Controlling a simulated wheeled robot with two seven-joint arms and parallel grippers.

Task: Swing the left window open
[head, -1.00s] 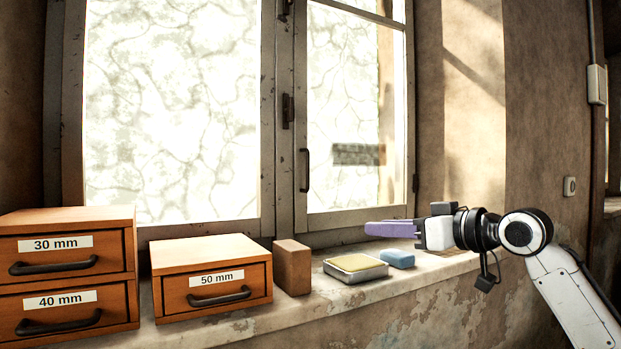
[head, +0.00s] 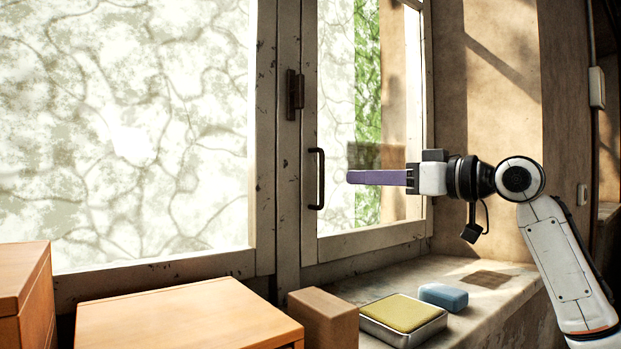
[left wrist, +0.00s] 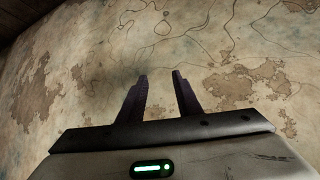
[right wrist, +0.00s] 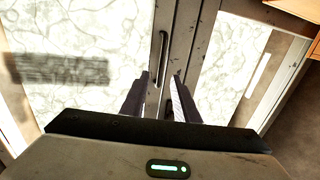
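The left window pane (head: 130,130) is frosted and marbled, in a worn frame, and looks shut. To its right is a second sash (head: 340,110) with a dark upright bar handle (head: 317,178) on its left edge. The handle also shows in the right wrist view (right wrist: 163,58), just beyond the fingertips. My right gripper (head: 350,177) points left at handle height, a small gap to the handle's right. Its fingers are apart and empty in the right wrist view (right wrist: 160,77). My left gripper (left wrist: 159,76) is open and empty, facing a stained, cracked surface; the head view does not show it.
A dark latch (head: 294,95) sits on the middle frame. On the sill below are an orange drawer box (head: 190,315), a brown block (head: 323,318), a tray with a yellow pad (head: 403,315) and a blue block (head: 443,296). The air between gripper and handle is clear.

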